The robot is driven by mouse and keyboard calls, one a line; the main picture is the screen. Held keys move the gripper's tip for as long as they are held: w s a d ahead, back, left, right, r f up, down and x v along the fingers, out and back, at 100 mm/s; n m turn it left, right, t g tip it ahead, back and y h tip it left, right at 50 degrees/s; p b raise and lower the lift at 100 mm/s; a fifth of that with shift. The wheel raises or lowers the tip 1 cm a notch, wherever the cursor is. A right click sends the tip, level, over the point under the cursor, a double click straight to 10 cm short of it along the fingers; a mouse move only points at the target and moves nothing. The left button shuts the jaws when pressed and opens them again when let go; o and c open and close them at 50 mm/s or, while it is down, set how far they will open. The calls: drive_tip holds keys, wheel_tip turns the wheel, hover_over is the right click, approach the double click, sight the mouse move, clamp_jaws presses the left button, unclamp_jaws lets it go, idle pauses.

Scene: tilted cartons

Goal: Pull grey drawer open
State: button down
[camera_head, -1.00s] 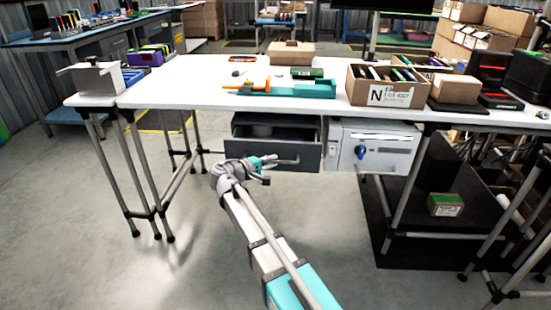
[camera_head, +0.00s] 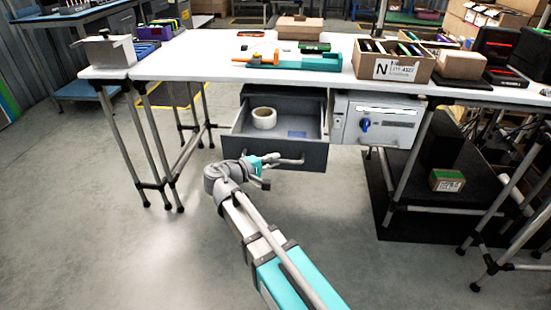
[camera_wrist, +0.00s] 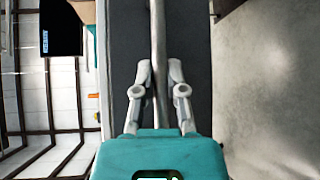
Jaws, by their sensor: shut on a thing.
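The grey drawer (camera_head: 300,155) hangs under the white table and is pulled well out, so its inside shows. A roll of white tape (camera_head: 264,118) and a small bluish flat piece (camera_head: 297,134) lie in it. A bar handle (camera_head: 285,160) runs along its front. My gripper (camera_head: 268,166) is at the left part of the handle. In the wrist view my gripper's fingers (camera_wrist: 159,80) are shut around the handle bar (camera_wrist: 157,45), one finger on each side, in front of the dark drawer front (camera_wrist: 190,40). The exact contact points are small.
A white cabinet (camera_head: 378,120) with a blue knob stands right of the drawer. The white table (camera_head: 190,62) carries a carton marked N (camera_head: 392,70) and a teal and orange fixture (camera_head: 285,60). The floor in front is clear.

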drive_tip(key=c, duration=0.7)
unclamp_jaws()
drive_tip(key=shift+w, duration=0.1)
